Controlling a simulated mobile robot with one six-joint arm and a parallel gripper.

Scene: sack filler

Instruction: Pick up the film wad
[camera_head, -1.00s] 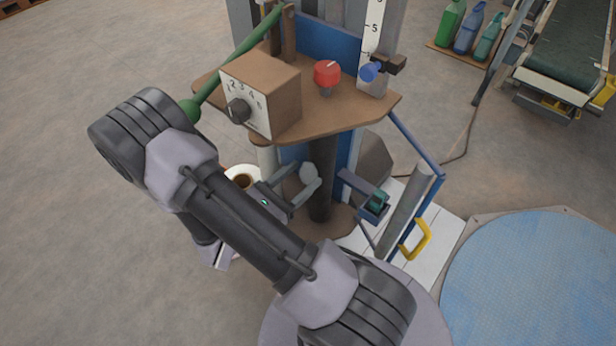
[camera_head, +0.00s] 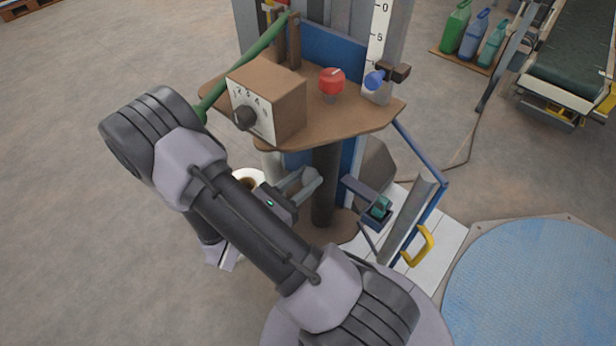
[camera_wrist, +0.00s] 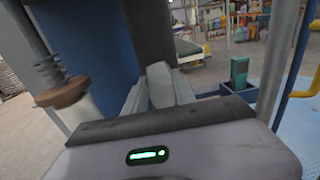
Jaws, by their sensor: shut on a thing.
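My gripper (camera_head: 308,181) is low beside the dark column (camera_head: 325,185) of the sack filler, under its brown shelf. In the wrist view its two grey fingers (camera_wrist: 160,96) reach forward. The jaws are shut on a small pale grey lump, the film wad (camera_wrist: 159,80), which shows between the fingertips. In the head view the wad is hard to tell apart from the fingers.
The brown shelf (camera_head: 355,115) carries a dial box (camera_head: 285,100), a red knob (camera_head: 331,80) and a blue knob (camera_head: 374,80). A teal-topped holder (camera_head: 379,208) and a yellow handle (camera_head: 419,246) stand to the right. A blue round plate (camera_head: 540,290) lies at lower right. Floor at left is clear.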

